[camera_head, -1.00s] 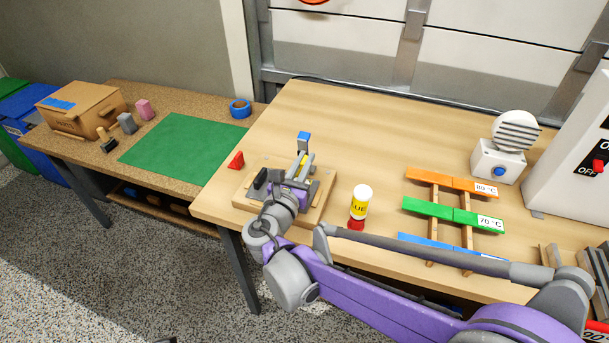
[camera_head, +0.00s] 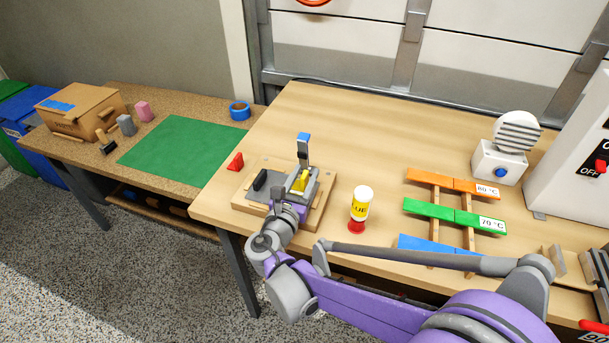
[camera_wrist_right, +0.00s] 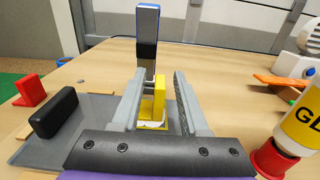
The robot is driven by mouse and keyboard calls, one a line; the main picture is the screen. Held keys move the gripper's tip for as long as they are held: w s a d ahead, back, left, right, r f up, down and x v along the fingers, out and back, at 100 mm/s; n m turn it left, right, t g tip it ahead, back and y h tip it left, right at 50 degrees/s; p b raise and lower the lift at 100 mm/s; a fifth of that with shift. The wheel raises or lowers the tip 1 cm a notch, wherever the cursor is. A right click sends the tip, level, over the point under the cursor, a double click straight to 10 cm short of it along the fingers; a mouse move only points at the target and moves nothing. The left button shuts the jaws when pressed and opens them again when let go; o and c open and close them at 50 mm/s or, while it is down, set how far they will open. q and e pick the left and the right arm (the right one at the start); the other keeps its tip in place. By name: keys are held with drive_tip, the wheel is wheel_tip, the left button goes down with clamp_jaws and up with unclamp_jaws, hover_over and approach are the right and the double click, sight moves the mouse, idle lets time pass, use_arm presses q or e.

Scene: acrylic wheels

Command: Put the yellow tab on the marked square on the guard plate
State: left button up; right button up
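The yellow tab (camera_head: 301,181) stands upright on the grey guard plate (camera_wrist_right: 25,150). In the right wrist view the tab (camera_wrist_right: 158,100) stands between the fingers of my right gripper (camera_wrist_right: 162,78). A yellow and white patch (camera_wrist_right: 152,126) shows at its foot; the square's outline is too covered to judge alignment. My right gripper is open, with a gap visible between the tab and the right finger. It also shows in the head view (camera_head: 302,184), low over the plate. My left gripper is not in view.
A blue-topped grey upright (camera_head: 303,147) rises behind the tab. A black block (camera_head: 260,180) sits left on the plate, with a red wedge (camera_head: 236,161) beyond. A yellow-labelled glue bottle (camera_head: 360,206) stands close on the right. The table behind is clear.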

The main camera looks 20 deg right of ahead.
drive_tip(key=shift+r, duration=0.2)
drive_tip(key=v, duration=1.2)
